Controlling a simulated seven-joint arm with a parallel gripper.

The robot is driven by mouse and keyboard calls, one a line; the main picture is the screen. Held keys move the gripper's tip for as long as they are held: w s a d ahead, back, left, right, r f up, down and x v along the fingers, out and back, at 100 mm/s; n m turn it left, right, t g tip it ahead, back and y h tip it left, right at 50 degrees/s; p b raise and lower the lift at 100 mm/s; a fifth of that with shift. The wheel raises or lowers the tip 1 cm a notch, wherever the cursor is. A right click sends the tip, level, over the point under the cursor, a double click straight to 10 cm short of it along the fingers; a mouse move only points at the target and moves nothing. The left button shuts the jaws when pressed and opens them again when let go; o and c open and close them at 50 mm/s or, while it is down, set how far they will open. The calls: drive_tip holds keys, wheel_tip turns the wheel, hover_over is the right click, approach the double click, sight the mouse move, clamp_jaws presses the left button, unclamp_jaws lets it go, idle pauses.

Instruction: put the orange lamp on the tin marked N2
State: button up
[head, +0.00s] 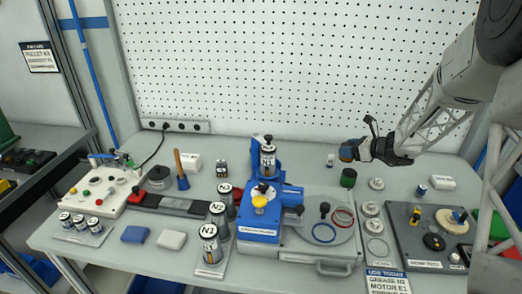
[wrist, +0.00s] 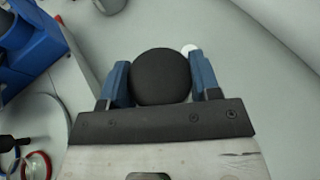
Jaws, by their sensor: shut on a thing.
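Tins with black-on-white labels stand in a row left of the blue press. The front tin (head: 209,236) seems to read N1. The middle tin (head: 218,211) seems to read N2, but the print is small. The gripper is well to the right of these tins.
The blue press (head: 258,222) stands between the tins and my gripper, with a tall column behind. A round plate (head: 322,232) with coloured rings lies right of it. Bare bench shows in front of the pegboard (head: 290,70).

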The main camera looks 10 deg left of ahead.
drive_tip(key=w+a+r, duration=0.1)
drive_tip(key=a+r, duration=0.2)
drive_tip(key=a, duration=0.7)
drive_tip(key=w+a+r, duration=0.1)
drive_tip(key=a+r, duration=0.2)
drive_tip(key=a, duration=0.8)
drive_tip(key=w+a+r, duration=0.1)
drive_tip(key=a+r, duration=0.2)
drive_tip(key=a, duration=0.8)
drive_tip(key=shift+w+m+t, duration=0.25)
drive_tip(key=shift+m+t, duration=0.05)
drive_tip(key=shift+f, duration=3.15)
drive_tip(key=shift+f, duration=0.1)
drive_tip(key=shift+f, duration=1.75)
drive_tip(key=shift+f, duration=0.15)
drive_tip(key=o, duration=0.9)
drive_tip(key=shift+o, duration=0.2)
